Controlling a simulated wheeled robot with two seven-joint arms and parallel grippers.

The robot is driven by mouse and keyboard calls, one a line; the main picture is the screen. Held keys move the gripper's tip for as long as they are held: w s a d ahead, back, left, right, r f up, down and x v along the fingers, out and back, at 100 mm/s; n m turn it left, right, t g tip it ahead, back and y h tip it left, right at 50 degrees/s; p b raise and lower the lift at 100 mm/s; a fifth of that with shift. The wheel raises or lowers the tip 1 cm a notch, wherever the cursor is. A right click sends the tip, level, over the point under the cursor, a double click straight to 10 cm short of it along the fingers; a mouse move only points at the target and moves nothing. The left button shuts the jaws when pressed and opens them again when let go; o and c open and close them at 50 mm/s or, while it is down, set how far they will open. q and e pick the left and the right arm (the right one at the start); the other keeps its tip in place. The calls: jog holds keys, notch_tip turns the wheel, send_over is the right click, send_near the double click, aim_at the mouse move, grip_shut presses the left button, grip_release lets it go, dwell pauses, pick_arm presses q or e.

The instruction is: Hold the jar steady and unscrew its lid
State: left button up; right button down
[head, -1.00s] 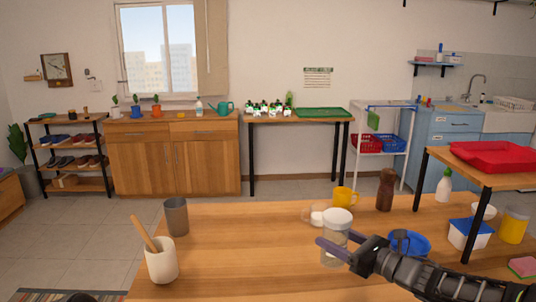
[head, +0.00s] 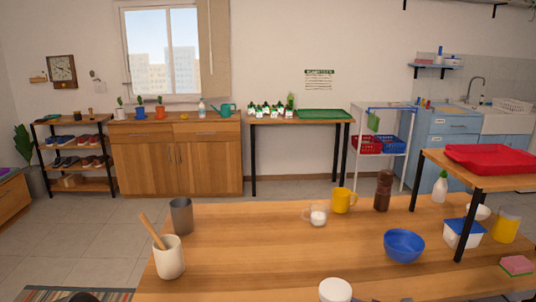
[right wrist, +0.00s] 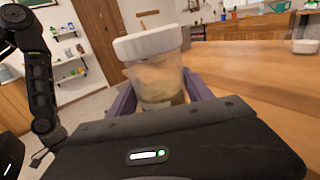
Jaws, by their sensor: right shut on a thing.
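The jar (right wrist: 158,80) is clear with pale beige contents and a white lid (right wrist: 150,43) that sits on top. My right gripper (right wrist: 160,97) is shut on the jar's body, one purple finger on each side. The jar looks slightly tilted in the right wrist view. Part of my left arm shows at the left of the right wrist view, but no left fingers can be made out.
The wooden table (head: 290,245) has a clear middle. A utensil crock (head: 169,257) and grey cup (head: 181,216) stand left. A glass cup (head: 316,216), yellow mug (head: 343,201), brown bottle (head: 383,191) and blue bowl (head: 404,246) stand right. A raised shelf holds a red tray (head: 490,158).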

pick_arm(q)
notch_tip(320, 180, up, 4)
jog(key=p, duration=0.2)
jog(key=shift+f+p, duration=0.2)
jog(key=shift+p, duration=0.15)
pick_arm(e)
jog(key=s+d+f+m+t, duration=0.1)
jog(key=s+d+f, duration=0.2)
jog(key=s+d, duration=0.2)
jog(key=shift+s+f+h, duration=0.15)
jog(key=shift+s+h, duration=0.25)
jog(key=shift+s, duration=0.55)
jog(key=shift+a, duration=0.15)
jog(key=w+a+f+n+g+y, duration=0.1)
jog(key=a+n+g, duration=0.3)
jog(key=a+g, duration=0.2)
jog(key=w+a+f+n+g+y, duration=0.1)
jog(key=a+n+g, duration=0.3)
jog(key=a, duration=0.5)
jog(key=shift+g+y, duration=0.7)
jog(key=shift+g, duration=0.2)
pick_arm(q)
jog(key=shift+c, duration=0.5)
pick_arm(e)
jog(key=shift+a, duration=0.1)
